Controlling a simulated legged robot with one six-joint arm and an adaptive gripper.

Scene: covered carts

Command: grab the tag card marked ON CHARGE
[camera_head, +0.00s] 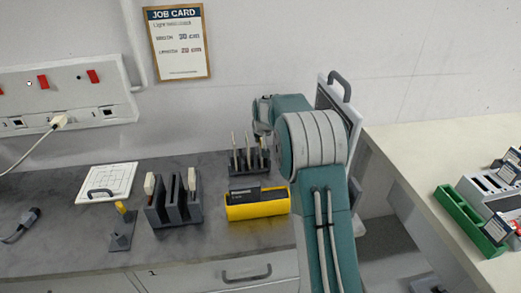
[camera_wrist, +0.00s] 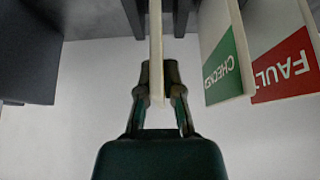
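In the wrist view a pale tag card (camera_wrist: 156,40) hangs edge-on between the fingertips of my gripper (camera_wrist: 157,75). The fingers are drawn in, with dark pads against both sides of it. Its printed face is turned away, so I cannot read its marking. To its right hang a green-banded CHECKED card (camera_wrist: 222,65) and a red-banded FAULT card (camera_wrist: 284,68), both apart from my fingers. In the head view a dark rack (camera_head: 250,162) with upright pale cards stands at the back of the grey worktop. My arm hides its right side and my gripper's tips there.
A yellow bin (camera_head: 257,207) stands in front of the rack. A dark slotted holder (camera_head: 174,206), a white board with a handle (camera_head: 107,183) and a small yellow-topped stand (camera_head: 122,228) are to the left. A green tray (camera_head: 466,222) sits on the right counter.

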